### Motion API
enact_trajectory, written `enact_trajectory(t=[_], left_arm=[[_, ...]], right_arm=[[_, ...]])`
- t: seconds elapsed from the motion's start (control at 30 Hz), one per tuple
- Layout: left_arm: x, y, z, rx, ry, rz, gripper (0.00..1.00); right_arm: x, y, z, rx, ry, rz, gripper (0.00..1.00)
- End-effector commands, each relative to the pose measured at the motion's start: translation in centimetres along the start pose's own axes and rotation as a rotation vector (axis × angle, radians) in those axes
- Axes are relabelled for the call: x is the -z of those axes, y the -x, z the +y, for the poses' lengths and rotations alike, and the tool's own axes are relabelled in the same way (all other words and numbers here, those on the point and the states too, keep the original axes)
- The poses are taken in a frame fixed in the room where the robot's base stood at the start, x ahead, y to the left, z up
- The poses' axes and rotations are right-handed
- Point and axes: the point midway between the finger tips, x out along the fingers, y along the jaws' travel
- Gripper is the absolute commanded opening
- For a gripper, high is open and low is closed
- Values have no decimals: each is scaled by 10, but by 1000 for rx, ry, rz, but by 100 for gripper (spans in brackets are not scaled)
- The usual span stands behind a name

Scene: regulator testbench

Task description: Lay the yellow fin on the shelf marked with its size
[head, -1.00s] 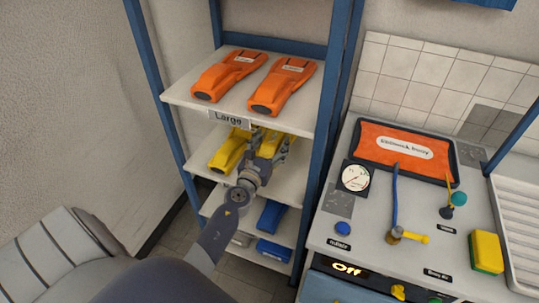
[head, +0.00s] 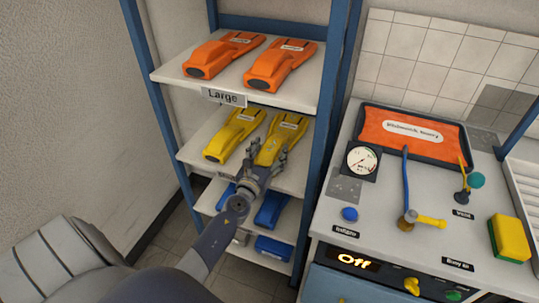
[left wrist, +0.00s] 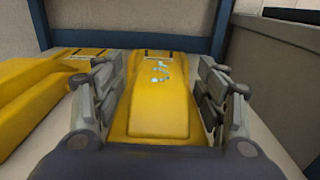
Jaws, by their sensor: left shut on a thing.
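My left gripper (head: 266,163) is shut on a yellow fin (head: 281,138) at the middle shelf (head: 290,180) of the blue-framed rack. In the left wrist view the fin (left wrist: 160,95) lies lengthwise between the fingers, with one finger along each side and a pale mark on top. Another yellow fin (head: 233,135) lies on that shelf to its left and also shows in the left wrist view (left wrist: 30,95). I cannot tell whether the held fin rests fully on the shelf. The middle shelf's label is mostly hidden by my gripper. My right gripper is not in view.
The top shelf, labelled Large (head: 223,97), holds two orange fins (head: 280,63). Blue fins (head: 271,210) lie on lower shelves. Right of the rack stands a testbench with an orange tray (head: 412,135), a gauge (head: 362,159) and a yellow sponge (head: 509,239).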

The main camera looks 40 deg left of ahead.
Motion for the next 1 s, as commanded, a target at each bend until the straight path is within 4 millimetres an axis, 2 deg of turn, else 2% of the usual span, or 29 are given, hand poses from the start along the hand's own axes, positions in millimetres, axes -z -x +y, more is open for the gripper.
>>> enact_trajectory(t=[0.13,0.3,0.33,0.4,0.77,0.9,1.0], left_arm=[[-4,-1,0,-1,0,-4,20],[2,-1,0,0,-1,-4,20],[2,0,0,0,-1,-1,71],[2,0,0,0,0,0,86],[2,0,0,0,0,0,87],[-4,0,0,-1,1,-1,87],[0,12,0,0,0,2,87]], right_arm=[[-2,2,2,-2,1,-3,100],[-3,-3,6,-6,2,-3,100],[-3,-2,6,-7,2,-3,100],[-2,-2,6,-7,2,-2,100],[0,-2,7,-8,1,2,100],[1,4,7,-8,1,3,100],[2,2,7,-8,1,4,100]])
